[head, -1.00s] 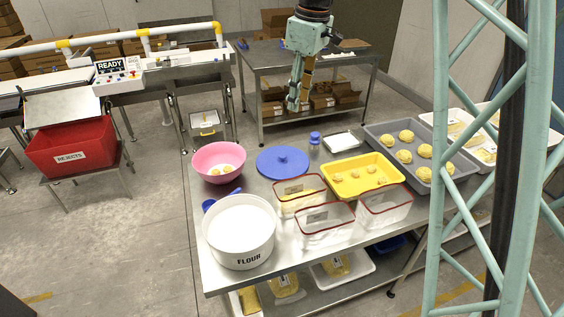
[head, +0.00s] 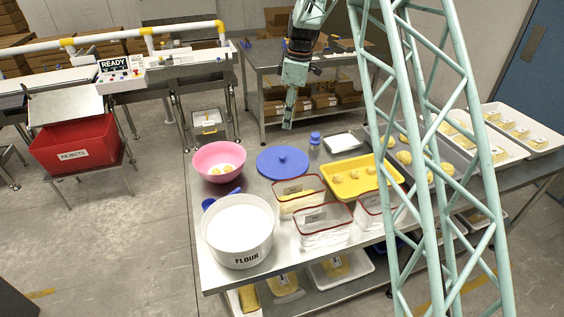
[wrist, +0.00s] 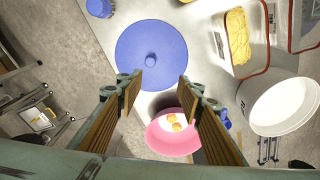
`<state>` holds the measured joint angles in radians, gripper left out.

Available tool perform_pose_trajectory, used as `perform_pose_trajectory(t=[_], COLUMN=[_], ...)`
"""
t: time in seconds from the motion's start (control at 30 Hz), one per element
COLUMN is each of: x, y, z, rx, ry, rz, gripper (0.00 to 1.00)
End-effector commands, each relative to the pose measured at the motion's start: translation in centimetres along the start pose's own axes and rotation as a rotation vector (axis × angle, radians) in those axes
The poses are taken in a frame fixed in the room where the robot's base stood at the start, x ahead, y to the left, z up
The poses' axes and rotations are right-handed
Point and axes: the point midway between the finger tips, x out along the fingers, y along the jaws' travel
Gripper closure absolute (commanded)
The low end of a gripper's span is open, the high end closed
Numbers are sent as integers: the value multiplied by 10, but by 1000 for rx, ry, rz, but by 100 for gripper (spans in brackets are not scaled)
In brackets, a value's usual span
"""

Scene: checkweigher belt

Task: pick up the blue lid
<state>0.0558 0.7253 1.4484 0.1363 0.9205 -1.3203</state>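The blue lid (head: 283,161) is a round flat disc with a small knob at its centre. It lies on the steel table between the pink bowl and the blue-capped bottle.
Near the lid are a pink bowl (head: 219,161) with yolk-like pieces, a blue-capped bottle (head: 314,140), a red-rimmed clear container (head: 300,186), a yellow tray (head: 388,178) and a white flour tub (head: 240,250). A blue scoop (head: 210,203) lies by the tub.

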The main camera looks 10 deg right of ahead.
Motion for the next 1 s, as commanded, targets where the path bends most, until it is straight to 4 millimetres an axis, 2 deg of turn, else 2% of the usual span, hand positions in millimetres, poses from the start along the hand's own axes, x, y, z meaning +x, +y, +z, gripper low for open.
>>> perform_pose_trajectory(t=[0.2, 0.4, 1.0], x=[39, 59, 68], y=[21, 31, 34], z=[-2, -2, -3], rx=[-58, -93, -102], ry=[1, 2, 2], rz=[-17, -24, -27], gripper=[66, 66, 66])
